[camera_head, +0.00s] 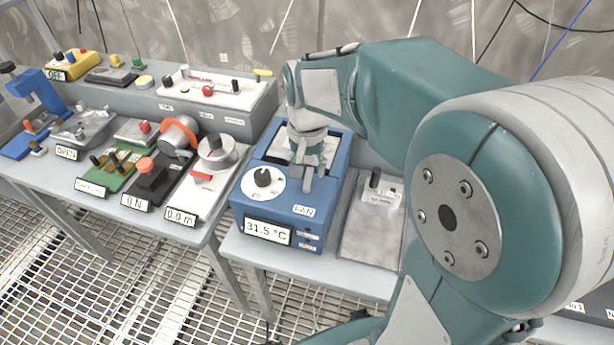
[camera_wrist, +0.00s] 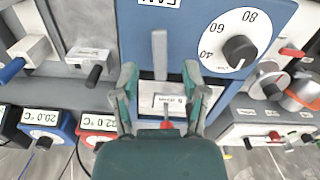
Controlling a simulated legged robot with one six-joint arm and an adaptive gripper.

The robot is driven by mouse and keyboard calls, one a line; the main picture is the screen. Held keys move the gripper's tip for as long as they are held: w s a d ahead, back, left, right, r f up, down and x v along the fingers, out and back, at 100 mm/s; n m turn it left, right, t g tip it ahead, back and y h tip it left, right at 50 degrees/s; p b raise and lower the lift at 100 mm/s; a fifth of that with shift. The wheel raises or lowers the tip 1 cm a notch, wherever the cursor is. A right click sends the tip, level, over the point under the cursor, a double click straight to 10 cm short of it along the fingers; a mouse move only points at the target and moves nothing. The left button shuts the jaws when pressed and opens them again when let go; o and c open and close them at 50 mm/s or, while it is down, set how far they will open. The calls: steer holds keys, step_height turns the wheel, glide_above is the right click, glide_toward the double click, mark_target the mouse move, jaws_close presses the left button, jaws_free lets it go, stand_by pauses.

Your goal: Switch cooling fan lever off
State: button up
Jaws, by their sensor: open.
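The blue cooling unit (camera_head: 280,205) stands on the bench near the centre of the head view. It carries a FAN label (camera_head: 303,210), a black dial (camera_head: 264,178) and a display (camera_head: 268,232) reading 31.5 °C. A grey lever (camera_head: 308,182) rises behind the FAN label. In the wrist view the lever (camera_wrist: 160,55) lies just ahead of the space between my fingertips. My gripper (camera_head: 311,166) is open above the unit and points down at it; its two fingers also show in the wrist view (camera_wrist: 160,77). I cannot tell whether a finger touches the lever.
A grey box (camera_head: 372,215) with a black-handled lever (camera_head: 375,178) stands right of the unit. On the left bench are an ON switch box (camera_head: 150,180), a round grey knob (camera_head: 216,152) and a green board (camera_head: 113,170). A raised shelf with controls (camera_head: 210,90) runs behind.

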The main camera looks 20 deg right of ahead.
mark_target(305, 182)
steer(key=shift+f, duration=1.75)
jaws_close()
steer(key=shift+w+a+m, duration=0.1)
steer(key=shift+a+m, duration=0.15)
steer(key=shift+m, duration=0.85)
jaws_free()
